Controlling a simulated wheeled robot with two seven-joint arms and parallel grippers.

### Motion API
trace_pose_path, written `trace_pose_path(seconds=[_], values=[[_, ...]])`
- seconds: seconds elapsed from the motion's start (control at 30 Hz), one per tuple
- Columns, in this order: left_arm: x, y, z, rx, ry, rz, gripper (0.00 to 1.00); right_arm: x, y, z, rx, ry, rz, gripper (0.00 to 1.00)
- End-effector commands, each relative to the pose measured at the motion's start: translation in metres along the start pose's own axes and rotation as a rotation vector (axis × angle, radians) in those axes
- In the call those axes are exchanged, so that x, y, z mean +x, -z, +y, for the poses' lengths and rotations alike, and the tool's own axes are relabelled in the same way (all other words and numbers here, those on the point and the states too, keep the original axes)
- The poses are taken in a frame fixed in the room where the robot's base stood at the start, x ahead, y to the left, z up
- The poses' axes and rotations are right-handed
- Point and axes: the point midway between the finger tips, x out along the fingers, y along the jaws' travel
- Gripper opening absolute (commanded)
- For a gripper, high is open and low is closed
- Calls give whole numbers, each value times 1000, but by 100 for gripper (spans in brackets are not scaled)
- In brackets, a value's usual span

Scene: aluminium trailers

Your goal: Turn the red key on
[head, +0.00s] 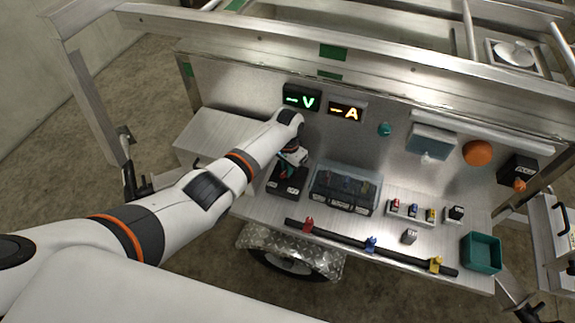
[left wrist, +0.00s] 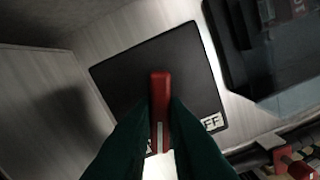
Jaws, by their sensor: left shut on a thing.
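The red key (left wrist: 160,88) stands over a black switch plate (left wrist: 125,65) and lies between the two dark green fingers of my left gripper (left wrist: 160,125). The fingers are shut on the key. In the head view my left gripper (head: 292,157) is over the black switch box (head: 287,188) on the metal bench, and the key is hidden there. My right gripper is not in view.
A clear-lidded fuse box (head: 345,188) stands just right of the switch box. Green "V" (head: 301,98) and amber "A" (head: 346,112) displays are on the panel behind. A black bar (head: 365,247) with coloured clips runs along the front edge. A teal bin (head: 481,252) is at the right.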

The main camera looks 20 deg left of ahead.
Motion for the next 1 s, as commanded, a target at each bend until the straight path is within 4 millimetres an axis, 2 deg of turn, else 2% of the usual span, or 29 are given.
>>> trace_pose_path(seconds=[0.2, 0.5, 1.0], values=[[-1, -1, 0, 176, -1, -3, 0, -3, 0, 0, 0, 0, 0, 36], [-1, -1, 0, 335, -1, -5, 0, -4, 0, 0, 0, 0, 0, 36], [-1, -2, 0, 398, -2, -5, 0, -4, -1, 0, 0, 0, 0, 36]])
